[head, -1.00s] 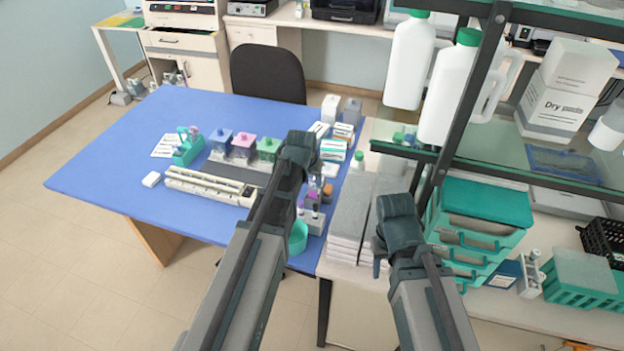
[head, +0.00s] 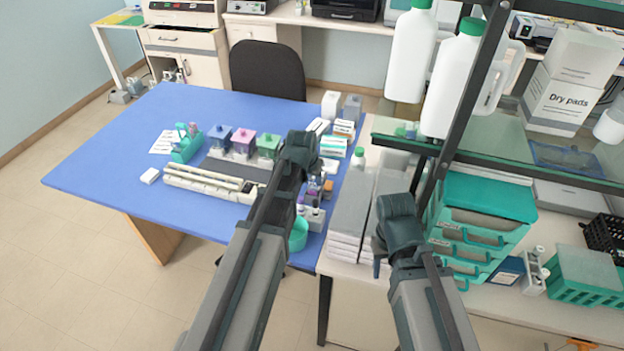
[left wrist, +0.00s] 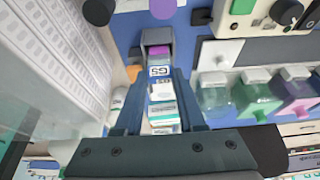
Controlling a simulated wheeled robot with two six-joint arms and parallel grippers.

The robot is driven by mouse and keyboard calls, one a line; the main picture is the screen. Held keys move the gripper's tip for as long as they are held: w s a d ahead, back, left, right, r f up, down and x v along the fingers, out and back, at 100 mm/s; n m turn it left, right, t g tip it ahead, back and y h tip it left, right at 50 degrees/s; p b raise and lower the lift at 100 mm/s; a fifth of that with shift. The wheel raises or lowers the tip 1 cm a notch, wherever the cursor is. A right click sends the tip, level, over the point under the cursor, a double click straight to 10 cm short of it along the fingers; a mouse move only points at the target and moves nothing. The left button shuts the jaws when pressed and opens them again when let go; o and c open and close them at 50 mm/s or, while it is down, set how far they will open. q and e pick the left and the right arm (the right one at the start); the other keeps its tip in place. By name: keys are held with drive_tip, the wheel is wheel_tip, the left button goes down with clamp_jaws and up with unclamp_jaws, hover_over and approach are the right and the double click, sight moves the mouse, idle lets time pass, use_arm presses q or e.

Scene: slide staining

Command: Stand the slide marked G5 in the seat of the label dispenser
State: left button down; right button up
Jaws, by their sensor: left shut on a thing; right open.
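My left gripper (left wrist: 158,44) is shut on the slide marked G5 (left wrist: 160,72); the G5 mark reads upside down in the left wrist view, with a purple part by the fingertips. Labelled boxes show beyond it, so the slide's lower edge is hard to tell. In the head view my left gripper (head: 300,150) is above the right part of the blue table, and the slide is hidden there. A teal holder (head: 186,145), possibly the label dispenser, stands at the table's middle left, apart from my left gripper. My right gripper (head: 388,235) is open and empty, to the right of the table.
Boxes and bottles crowd the table's right end. A glass shelf (head: 480,165) with white jugs is at the right. The table's left part is mostly clear.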

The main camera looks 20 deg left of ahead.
use_arm(q)
drive_tip(key=shift+f+b, duration=0.3)
drive_tip(key=shift+c, duration=2.1)
unclamp_jaws()
drive_tip(key=shift+r, duration=0.1)
drive_tip(key=p+v, duration=1.3)
drive_tip(key=shift+s+r, duration=0.15)
drive_tip(key=shift+r, duration=0.15)
